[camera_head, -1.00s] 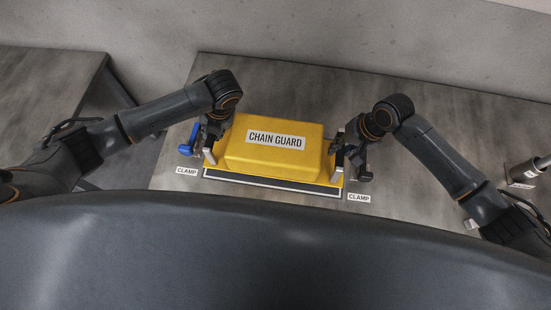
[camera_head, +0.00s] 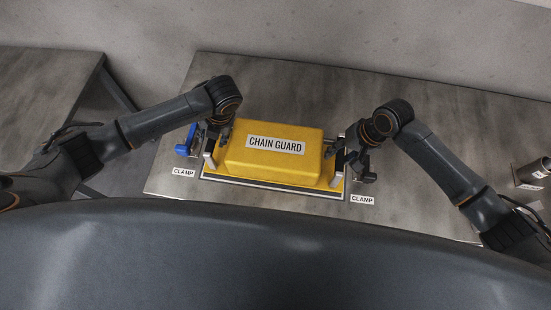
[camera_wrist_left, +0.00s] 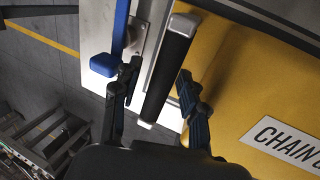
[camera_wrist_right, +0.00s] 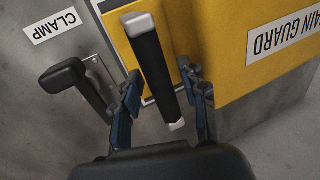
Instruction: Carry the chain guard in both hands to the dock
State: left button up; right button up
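The yellow chain guard (camera_head: 275,157) sits on a dark-bordered plate (camera_head: 270,186) on the grey bench, with a bar handle at each end. My left gripper (camera_wrist_left: 158,82) is open, its fingers on either side of the left handle (camera_wrist_left: 168,68), with gaps visible. My right gripper (camera_wrist_right: 166,88) is open, its fingers on either side of the right handle (camera_wrist_right: 151,65), also with gaps visible. The guard also shows in the left wrist view (camera_wrist_left: 235,75) and the right wrist view (camera_wrist_right: 235,80). I cannot make out a dock.
A clamp with a blue lever (camera_head: 187,140) stands just left of the guard. A clamp with a black lever (camera_wrist_right: 62,76) stands at the right side, beside my right gripper. A dark cylindrical object (camera_head: 532,173) lies at the far right. Another table (camera_head: 45,90) stands at left.

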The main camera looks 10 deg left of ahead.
pick_arm(q)
jog(key=shift+r, duration=0.1)
jog(key=shift+w+d+r, duration=0.1)
jog(key=shift+d+r, duration=0.1)
jog(key=shift+r, duration=0.2)
pick_arm(e)
jog(key=shift+w+r, duration=0.1)
jog(key=shift+r, duration=0.15)
pick_arm(q)
jog(key=v, duration=1.1)
pick_arm(e)
jog(key=v, duration=1.1)
jog(key=shift+r, duration=0.2)
pick_arm(q)
jog(key=shift+s+f, duration=0.1)
jog(key=shift+s, duration=0.1)
pick_arm(e)
jog(key=shift+d, duration=0.1)
